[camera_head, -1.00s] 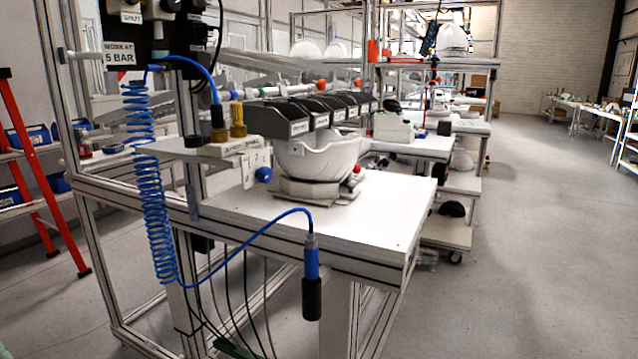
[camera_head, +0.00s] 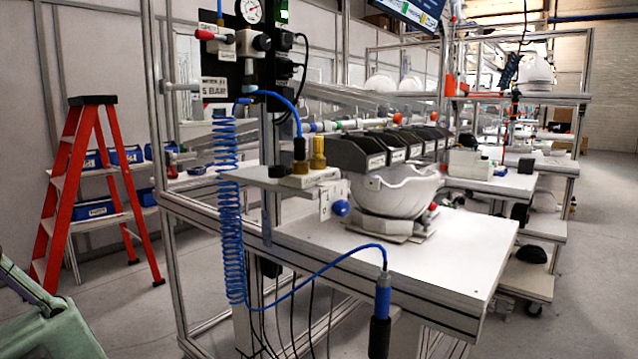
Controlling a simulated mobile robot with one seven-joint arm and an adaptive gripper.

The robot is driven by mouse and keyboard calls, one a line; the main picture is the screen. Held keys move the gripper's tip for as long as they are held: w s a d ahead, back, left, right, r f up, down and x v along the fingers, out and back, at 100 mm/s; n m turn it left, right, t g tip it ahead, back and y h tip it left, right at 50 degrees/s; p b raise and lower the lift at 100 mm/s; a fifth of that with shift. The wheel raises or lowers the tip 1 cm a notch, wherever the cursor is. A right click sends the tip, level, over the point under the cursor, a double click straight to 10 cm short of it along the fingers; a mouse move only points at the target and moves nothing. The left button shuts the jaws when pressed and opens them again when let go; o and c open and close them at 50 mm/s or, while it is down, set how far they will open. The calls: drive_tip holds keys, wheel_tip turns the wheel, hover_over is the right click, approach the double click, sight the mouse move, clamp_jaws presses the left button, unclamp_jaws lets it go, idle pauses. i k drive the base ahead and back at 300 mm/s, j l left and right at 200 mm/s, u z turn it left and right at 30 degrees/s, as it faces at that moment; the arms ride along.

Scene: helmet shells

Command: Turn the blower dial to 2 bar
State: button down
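A round blue knob (camera_head: 340,208), which looks like the blower dial, sits beside a small white plate (camera_head: 325,201) with faint numbers, below a shelf on the near left of the workbench (camera_head: 400,262). Its pointer and setting are too small to read. The blower (camera_head: 382,302), a blue and black hand piece, hangs from a blue hose at the bench's front edge. A coiled blue hose (camera_head: 229,200) hangs left of the bench. A round pressure gauge (camera_head: 249,11) is on the black panel above; its reading is unclear. My gripper is not in view.
A sign (camera_head: 214,87) reads "WORK AT 5 BAR". A white helmet shell (camera_head: 395,192) rests on the bench, with black bins (camera_head: 372,153) behind it. A red stepladder (camera_head: 75,190) stands left. A pale green object (camera_head: 50,335) is cut off at lower left. Floor is free at right.

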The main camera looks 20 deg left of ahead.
sight(341, 209)
drive_tip(key=i+l, duration=0.1)
drive_tip(key=l, duration=0.4)
drive_tip(key=i+l, duration=0.15)
drive_tip(key=l, duration=0.35)
drive_tip(key=i+l, duration=0.1)
drive_tip(key=l, duration=0.4)
